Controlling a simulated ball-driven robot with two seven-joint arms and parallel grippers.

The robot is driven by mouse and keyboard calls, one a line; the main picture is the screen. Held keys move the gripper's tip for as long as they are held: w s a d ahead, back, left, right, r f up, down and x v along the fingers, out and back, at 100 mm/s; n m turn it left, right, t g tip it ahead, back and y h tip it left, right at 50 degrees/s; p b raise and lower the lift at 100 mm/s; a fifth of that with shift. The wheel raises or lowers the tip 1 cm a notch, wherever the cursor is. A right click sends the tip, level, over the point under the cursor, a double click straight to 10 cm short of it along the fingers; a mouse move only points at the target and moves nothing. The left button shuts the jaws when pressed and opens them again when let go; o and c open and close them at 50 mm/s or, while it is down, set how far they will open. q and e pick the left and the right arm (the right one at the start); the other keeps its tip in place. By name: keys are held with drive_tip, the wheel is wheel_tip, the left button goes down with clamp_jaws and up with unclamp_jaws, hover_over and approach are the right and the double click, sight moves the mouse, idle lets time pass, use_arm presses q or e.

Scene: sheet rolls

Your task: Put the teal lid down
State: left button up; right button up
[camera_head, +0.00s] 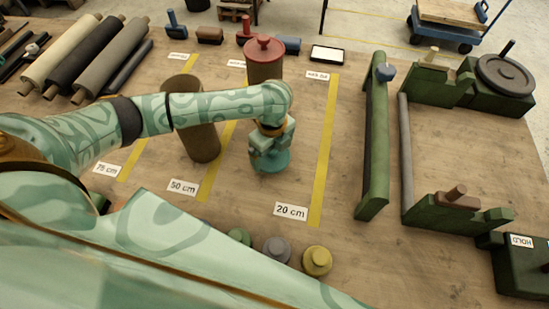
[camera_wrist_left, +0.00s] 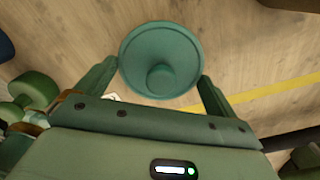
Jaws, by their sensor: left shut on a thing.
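The teal lid (camera_head: 270,161) is a round disc with a knob. In the head view it sits low under my left gripper (camera_head: 268,147), between the 50 cm and 20 cm yellow lines. In the left wrist view the lid (camera_wrist_left: 160,45) fills the space between the two fingers of my left gripper (camera_wrist_left: 158,78), which is shut on it. Whether its underside touches the table (camera_head: 340,240) cannot be told. My right gripper is in neither view.
An open brown tube (camera_head: 202,140) stands left of the lid; a brown tube (camera_head: 263,70) with a red lid (camera_head: 264,47) stands behind. Grey (camera_head: 277,249) and yellow (camera_head: 317,260) lids lie at the front. A green frame (camera_head: 375,140) stands right. Bare wood lies right of the lid.

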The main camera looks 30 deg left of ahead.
sight(274, 157)
use_arm(q)
drive_tip(key=f, duration=0.1)
drive_tip(key=f+b, duration=0.1)
drive_tip(key=f, duration=0.2)
drive_tip(key=shift+w+b, duration=0.3)
drive_tip(key=shift+b, duration=0.1)
drive_tip(key=shift+r, duration=0.1)
drive_tip(key=o, duration=0.6)
wheel_tip(274, 157, up, 12)
drive_tip(key=p, duration=0.5)
